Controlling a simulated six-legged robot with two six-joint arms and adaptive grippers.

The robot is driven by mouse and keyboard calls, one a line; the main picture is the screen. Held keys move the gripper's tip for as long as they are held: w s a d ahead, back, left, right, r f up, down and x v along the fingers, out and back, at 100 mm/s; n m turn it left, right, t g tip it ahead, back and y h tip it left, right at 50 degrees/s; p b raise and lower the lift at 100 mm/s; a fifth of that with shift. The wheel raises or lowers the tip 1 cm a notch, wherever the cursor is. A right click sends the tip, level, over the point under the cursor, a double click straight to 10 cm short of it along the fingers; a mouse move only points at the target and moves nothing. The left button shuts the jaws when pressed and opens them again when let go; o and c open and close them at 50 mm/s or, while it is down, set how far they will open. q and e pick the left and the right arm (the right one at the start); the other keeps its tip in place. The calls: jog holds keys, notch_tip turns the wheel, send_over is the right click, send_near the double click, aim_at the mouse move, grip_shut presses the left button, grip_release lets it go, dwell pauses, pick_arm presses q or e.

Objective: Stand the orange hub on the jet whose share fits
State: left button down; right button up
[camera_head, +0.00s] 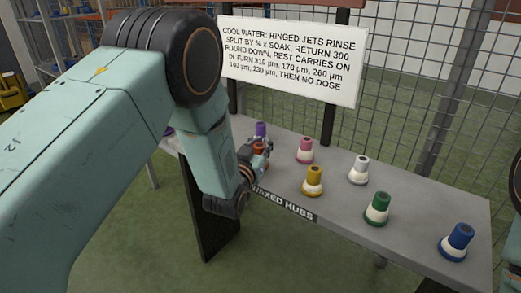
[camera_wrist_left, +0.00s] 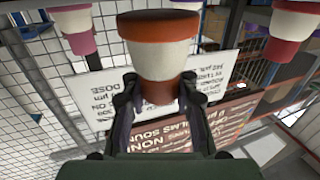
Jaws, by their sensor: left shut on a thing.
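The orange hub (camera_head: 260,147) shows partly behind my left gripper (camera_head: 250,158) at the table's left part. In the left wrist view the hub (camera_wrist_left: 157,55) is large, with an orange band, a white body and an orange end between the two fingers of my left gripper (camera_wrist_left: 157,95). The gripper is shut on it. I cannot tell whether the hub touches the table. No jet is clearly identifiable in either view. My right gripper is not in view.
The grey table (camera_head: 420,190) carries pink (camera_head: 305,150), yellow (camera_head: 313,181), white (camera_head: 358,170), green (camera_head: 377,208), blue (camera_head: 457,242) and purple (camera_head: 260,130) hubs. Its front edge reads "WAXED HUBS". A white sign (camera_head: 290,55) about ringed jets and a mesh fence (camera_head: 415,60) stand behind.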

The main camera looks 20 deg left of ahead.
aim_at(261, 143)
pick_arm(q)
notch_tip(261, 143, up, 9)
jog(key=p, duration=0.2)
jog(key=shift+r+p, duration=0.1)
jog(key=shift+p, duration=0.25)
jog(key=s+f, duration=0.5)
jog(key=s, duration=0.5)
jog(key=s+d+f+p, duration=0.1)
jog(key=s+f, duration=0.3)
jog(key=s, duration=0.6)
jog(key=shift+s+f+y, duration=0.15)
jog(key=shift+f+y, duration=0.15)
jog(key=shift+f, duration=0.05)
jog(key=shift+d, duration=0.1)
